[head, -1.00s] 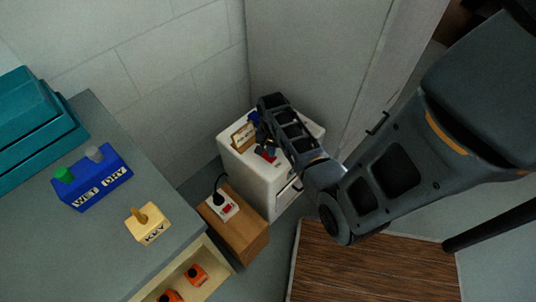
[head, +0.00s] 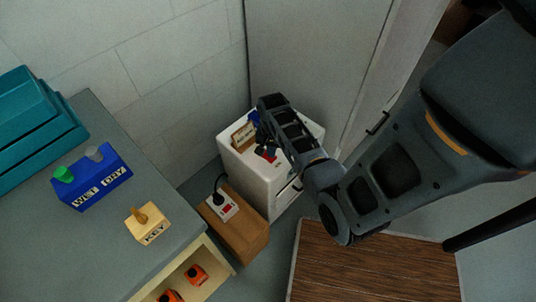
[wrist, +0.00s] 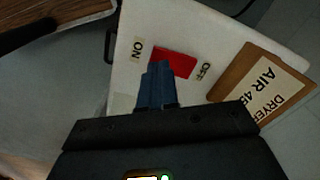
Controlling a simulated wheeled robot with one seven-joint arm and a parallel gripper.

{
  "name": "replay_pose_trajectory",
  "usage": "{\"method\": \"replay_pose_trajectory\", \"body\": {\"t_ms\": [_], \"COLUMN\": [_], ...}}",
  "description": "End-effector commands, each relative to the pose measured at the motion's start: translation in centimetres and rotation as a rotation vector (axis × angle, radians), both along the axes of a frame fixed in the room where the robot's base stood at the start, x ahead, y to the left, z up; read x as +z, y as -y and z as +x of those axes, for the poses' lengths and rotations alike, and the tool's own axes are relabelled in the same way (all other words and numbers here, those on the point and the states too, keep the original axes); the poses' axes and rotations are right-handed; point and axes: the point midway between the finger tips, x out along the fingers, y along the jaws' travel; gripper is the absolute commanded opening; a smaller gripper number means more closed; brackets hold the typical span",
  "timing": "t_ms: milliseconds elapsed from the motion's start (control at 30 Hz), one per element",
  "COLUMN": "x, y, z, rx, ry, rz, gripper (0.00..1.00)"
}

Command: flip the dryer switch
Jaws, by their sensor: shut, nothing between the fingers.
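The dryer is a white box (head: 255,185) in the corner in the head view. Its top holds a red switch (wrist: 176,62), seen in the wrist view between an ON label (wrist: 138,49) at its left and an OFF label (wrist: 206,71) at its right. My gripper (wrist: 157,68) is shut and empty, its blue fingers together. The fingertips are at the near edge of the switch, toward the ON end, and hide part of it. I cannot tell whether they touch it. In the head view my gripper partly covers the switch (head: 269,157).
A wooden sign reading DRYER AIR (wrist: 262,82) stands right of the switch. A wooden block with a power strip (head: 226,207) is beside the dryer. A bench (head: 60,250) at left bears a blue WET/DRY box (head: 92,180) and a KEY block (head: 147,226).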

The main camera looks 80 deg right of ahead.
Motion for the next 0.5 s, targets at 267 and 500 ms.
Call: {"method": "replay_pose_trajectory", "body": {"t_ms": [267, 500], "x": [-0.45, -0.77], "y": [0.0, 0.0], "z": [0.01, 0.0], "rx": [0.0, 0.0], "ry": [0.0, 0.0], "rz": [0.0, 0.0], "gripper": [0.0, 0.0]}}
